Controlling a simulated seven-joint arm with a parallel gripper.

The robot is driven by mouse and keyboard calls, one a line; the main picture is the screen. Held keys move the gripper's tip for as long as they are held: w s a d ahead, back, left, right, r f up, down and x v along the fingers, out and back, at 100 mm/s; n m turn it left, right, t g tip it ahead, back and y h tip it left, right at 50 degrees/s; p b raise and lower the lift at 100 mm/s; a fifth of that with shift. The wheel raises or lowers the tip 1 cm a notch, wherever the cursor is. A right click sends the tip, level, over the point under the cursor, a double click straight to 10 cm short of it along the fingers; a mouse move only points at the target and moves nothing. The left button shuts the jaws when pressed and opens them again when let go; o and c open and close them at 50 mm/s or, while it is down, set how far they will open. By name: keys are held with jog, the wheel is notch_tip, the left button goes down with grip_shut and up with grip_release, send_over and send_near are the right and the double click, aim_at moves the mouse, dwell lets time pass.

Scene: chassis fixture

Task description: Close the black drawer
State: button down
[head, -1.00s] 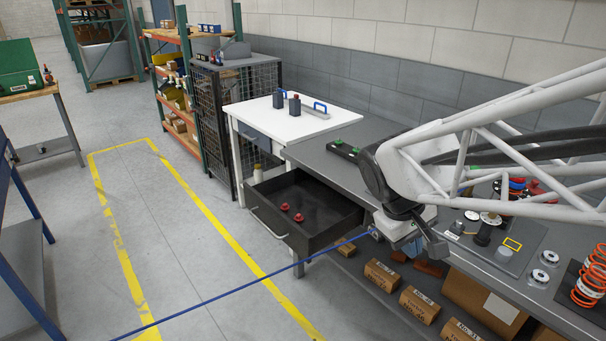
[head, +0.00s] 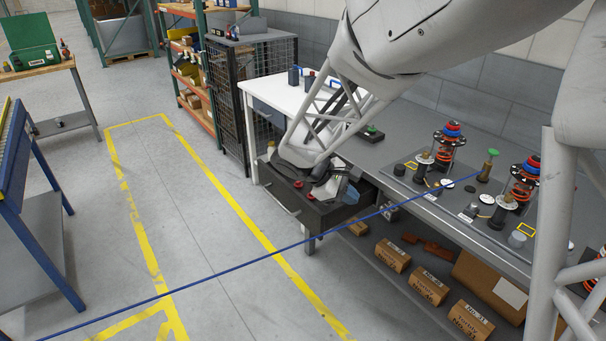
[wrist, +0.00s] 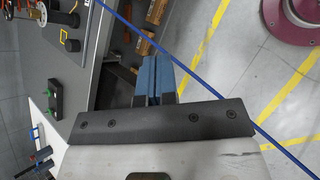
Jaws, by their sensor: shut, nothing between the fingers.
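The black drawer (head: 325,214) stands pulled out from under the grey workbench in the head view. A handle (head: 284,200) runs along its front. Two red knob-like parts (head: 298,184) show inside it. My arm's wrist hangs over the drawer and hides much of its inside and back. My gripper (head: 347,192) is low over the drawer's right part; I cannot tell whether it touches the drawer. In the wrist view my gripper (wrist: 157,80) shows its blue-grey fingers together with nothing between them.
The grey workbench (head: 405,150) carries spring assemblies (head: 445,145) on the right. A white table (head: 270,95) stands behind the drawer. Cardboard boxes (head: 430,287) lie on the lower shelf. A blue line (head: 240,265) crosses the view. The floor left of the drawer is clear.

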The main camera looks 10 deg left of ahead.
jog(key=w+a+f+n+t+h, duration=0.1)
jog(key=w+a+f+n+t, duration=0.15)
jog(key=w+a+f, duration=0.4)
jog(key=w+a+f+n+t+h, duration=0.1)
jog(key=a+f+n+t, duration=0.2)
jog(key=a, duration=0.6)
jog(key=n+t, duration=0.4)
jog(key=n, duration=0.4)
send_near(287, 212)
jog(key=v, duration=0.6)
jog(key=shift+a, duration=0.35)
jog(key=shift+d+f+m, duration=0.1)
jog(key=shift+f+m, duration=0.05)
jog(key=shift+m, duration=0.1)
jog(key=x, duration=1.3)
jog(key=shift+w+d, duration=0.25)
jog(key=shift+d, duration=0.1)
jog(key=r+x, duration=0.1)
jog(key=x, duration=0.7)
jog(key=r+x, duration=0.2)
jog(key=x, duration=0.7)
jog(key=d+r+x, duration=0.1)
jog(key=r+x, duration=0.1)
jog(key=x, duration=0.7)
jog(key=shift+w+d+r, duration=0.1)
jog(key=shift+w, duration=0.4)
jog(key=shift+w+d, duration=0.25)
